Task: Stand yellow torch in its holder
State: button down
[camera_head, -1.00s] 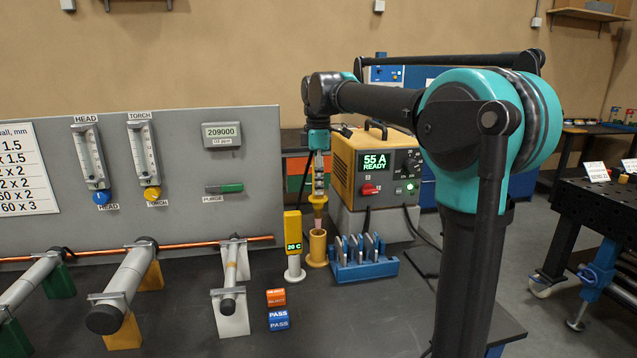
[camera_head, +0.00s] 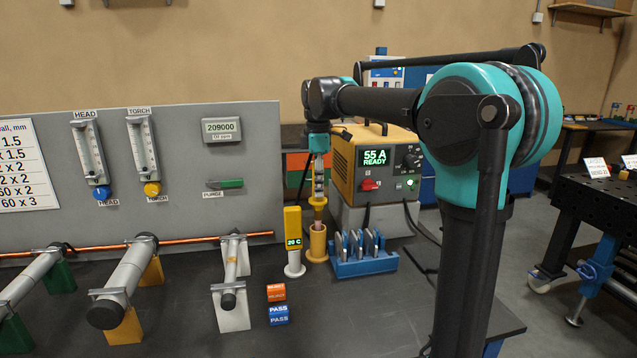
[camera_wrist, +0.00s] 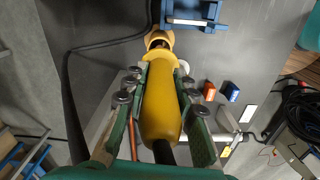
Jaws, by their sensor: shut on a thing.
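The yellow torch (camera_wrist: 160,105) is clamped between the two fingers of my gripper (camera_wrist: 158,100), which fills the middle of the wrist view. In the head view my gripper (camera_head: 318,182) points down with the torch (camera_head: 318,202) held roughly upright. The torch's lower end is at the mouth of the yellow cylindrical holder (camera_head: 317,244). In the wrist view the holder (camera_wrist: 158,38) shows just beyond the torch's front end. How far the tip reaches inside cannot be told.
A blue rack with grey plates (camera_head: 362,262) stands right of the holder. A yellow 20 C gauge (camera_head: 293,243) stands close on its left. The 55 A power unit (camera_head: 376,170) is behind. Red and blue blocks (camera_head: 277,304) lie in front. A dark cable (camera_wrist: 70,90) trails beside the torch.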

aim_at(318, 211)
jog(key=shift+f, duration=4.15)
jog(key=c, duration=1.1)
grip_release()
jog(key=shift+c, duration=0.2)
